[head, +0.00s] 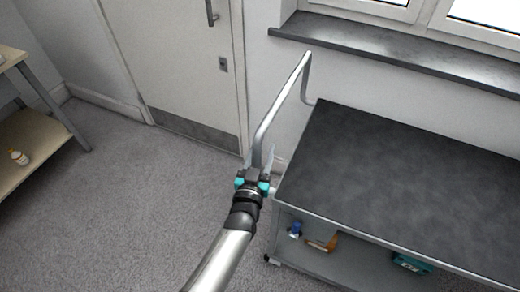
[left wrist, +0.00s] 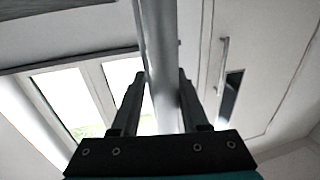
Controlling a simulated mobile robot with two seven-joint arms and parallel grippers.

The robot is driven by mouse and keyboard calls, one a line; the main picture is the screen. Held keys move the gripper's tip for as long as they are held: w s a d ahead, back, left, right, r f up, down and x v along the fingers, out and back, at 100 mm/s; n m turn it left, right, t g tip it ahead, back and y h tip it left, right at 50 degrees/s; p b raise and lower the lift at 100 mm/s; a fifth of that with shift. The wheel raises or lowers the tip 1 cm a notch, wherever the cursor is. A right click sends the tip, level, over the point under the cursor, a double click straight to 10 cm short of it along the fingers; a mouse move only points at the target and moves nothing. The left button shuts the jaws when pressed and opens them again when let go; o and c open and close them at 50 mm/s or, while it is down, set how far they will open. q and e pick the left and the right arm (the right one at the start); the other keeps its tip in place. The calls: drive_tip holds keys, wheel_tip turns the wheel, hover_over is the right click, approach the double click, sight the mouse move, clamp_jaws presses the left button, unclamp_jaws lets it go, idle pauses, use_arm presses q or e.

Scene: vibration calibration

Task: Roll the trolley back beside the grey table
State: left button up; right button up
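The trolley (head: 400,180) is on the right, with a dark flat top, a lower shelf and a caster at its near left corner. Its bent metal handle (head: 291,88) rises at the left end, beside the wall. My left gripper (head: 258,160) is at the handle's near lower part, with the bar between its fingers. In the left wrist view the handle bar (left wrist: 158,35) runs between the two fingers (left wrist: 162,76); whether both press on it is unclear. My right gripper is not in view. No grey table is clearly identifiable.
A closed door (head: 175,60) and a window sill (head: 400,58) are behind. A wooden-shelved bench (head: 35,135) with a small bottle (head: 19,157) stands at the left. A blue item (head: 295,229), an orange-brown item (head: 323,244) and a teal box (head: 411,264) are on the trolley's lower shelf. Carpet between is clear.

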use_arm(q)
drive_tip(key=shift+o, duration=0.9)
drive_tip(key=shift+a, duration=0.1)
drive_tip(key=shift+s, duration=0.1)
drive_tip(key=s+a+p, duration=0.2)
drive_tip(key=s, duration=1.3)
drive_tip(key=shift+a, duration=0.15)
